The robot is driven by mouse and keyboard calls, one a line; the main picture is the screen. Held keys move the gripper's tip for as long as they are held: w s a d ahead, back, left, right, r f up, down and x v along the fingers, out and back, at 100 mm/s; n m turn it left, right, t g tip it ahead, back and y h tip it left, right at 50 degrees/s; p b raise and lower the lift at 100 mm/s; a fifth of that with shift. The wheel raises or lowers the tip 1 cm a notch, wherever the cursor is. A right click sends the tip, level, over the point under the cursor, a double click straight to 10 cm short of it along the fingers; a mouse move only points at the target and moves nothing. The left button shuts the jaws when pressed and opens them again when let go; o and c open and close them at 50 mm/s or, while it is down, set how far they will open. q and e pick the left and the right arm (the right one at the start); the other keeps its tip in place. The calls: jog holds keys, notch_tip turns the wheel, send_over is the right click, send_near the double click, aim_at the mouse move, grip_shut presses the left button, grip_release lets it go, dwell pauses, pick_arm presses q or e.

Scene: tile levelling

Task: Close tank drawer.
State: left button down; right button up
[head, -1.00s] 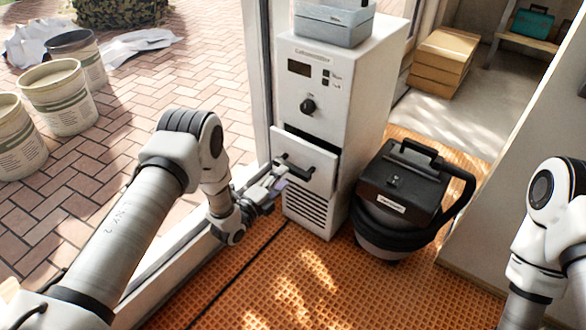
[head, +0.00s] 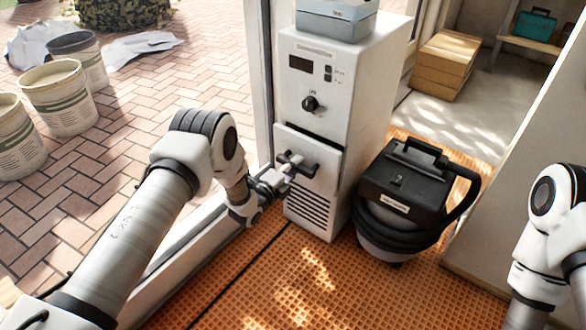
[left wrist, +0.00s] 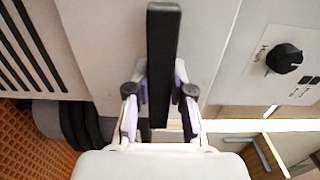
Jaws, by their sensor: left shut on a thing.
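The white dehumidifier cabinet (head: 350,75) stands in the middle of the head view. Its tank drawer (head: 322,182) is in the lower front, above the slotted vents. The drawer front sits close to the cabinet face, with a dark gap along its top edge. My left gripper (head: 288,166) is at the drawer's black handle (head: 308,169). In the left wrist view, the gripper's fingers (left wrist: 160,95) are on either side of the handle bar (left wrist: 163,50), shut on it. My right arm shows at the right edge; its gripper is out of view.
A black and grey vacuum (head: 405,190) stands close beside the cabinet on the right. A blue-grey box (head: 335,20) sits on top of the cabinet. A window frame (head: 258,80) runs close on the left. Orange grid matting (head: 290,275) in front is clear.

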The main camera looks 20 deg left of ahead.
pick_arm(q)
jog(key=b+x, duration=0.1)
jog(key=x, duration=0.2)
jog(key=shift+r, duration=0.15)
jog(key=c, duration=1.4)
grip_release()
jog(key=shift+w, duration=0.1)
jog(key=o, duration=0.4)
jog(key=shift+w+d, duration=0.1)
jog(key=v, duration=1.2)
